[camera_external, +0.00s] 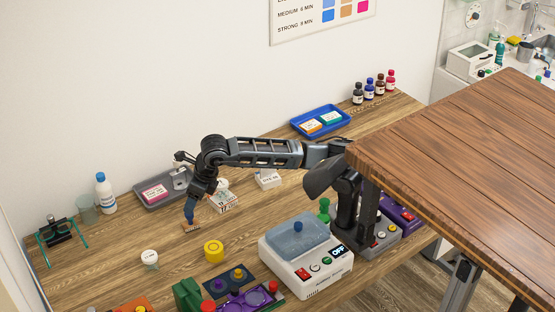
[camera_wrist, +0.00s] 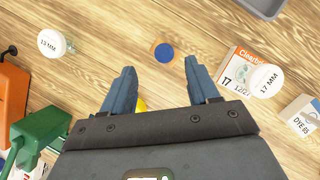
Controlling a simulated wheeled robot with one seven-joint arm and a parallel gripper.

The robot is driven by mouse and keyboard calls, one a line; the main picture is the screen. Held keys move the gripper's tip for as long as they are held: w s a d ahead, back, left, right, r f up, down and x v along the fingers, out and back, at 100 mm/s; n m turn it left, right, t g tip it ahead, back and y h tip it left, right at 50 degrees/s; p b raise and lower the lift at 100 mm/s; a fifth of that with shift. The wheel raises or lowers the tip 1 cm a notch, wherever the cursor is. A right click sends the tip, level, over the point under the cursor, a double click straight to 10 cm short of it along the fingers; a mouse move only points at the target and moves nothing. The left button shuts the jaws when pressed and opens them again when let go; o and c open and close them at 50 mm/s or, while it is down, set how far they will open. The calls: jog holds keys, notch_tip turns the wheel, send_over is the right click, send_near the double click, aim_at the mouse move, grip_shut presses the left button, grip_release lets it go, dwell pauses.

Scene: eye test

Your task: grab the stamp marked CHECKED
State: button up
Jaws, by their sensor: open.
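No lettering that reads CHECKED is legible in either view. A small tan block with a round blue top (camera_wrist: 163,52) lies on the wooden table beyond my fingertips in the wrist view; it may be a stamp, but I cannot tell its marking. My gripper (camera_wrist: 158,78) is open, its two blue fingers apart with nothing held between them. In the external view my gripper (camera_external: 190,218) points down low over the table, close to the tan block, which it partly covers. Other knobbed pieces (camera_external: 238,273) stand on a dark blue base at the front.
White round lids marked 13 MM (camera_wrist: 50,42) and 17 MM (camera_wrist: 267,80) flank the block. A yellow round object (camera_external: 213,250), a green device (camera_external: 187,292) and a white machine with a blue lid (camera_external: 305,255) stand toward the front. A grey tray (camera_external: 150,198) lies behind.

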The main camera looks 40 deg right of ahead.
aim_at(190, 220)
jog(key=shift+d+p+x, duration=0.2)
jog(key=shift+p+x, duration=0.15)
jog(key=shift+x, duration=1.6)
jog(key=shift+d+p+x, duration=0.2)
jog(key=shift+p+x, duration=0.1)
jog(key=shift+x, duration=1.6)
jog(key=shift+f, duration=0.1)
jog(key=shift+c, duration=0.4)
grip_shut()
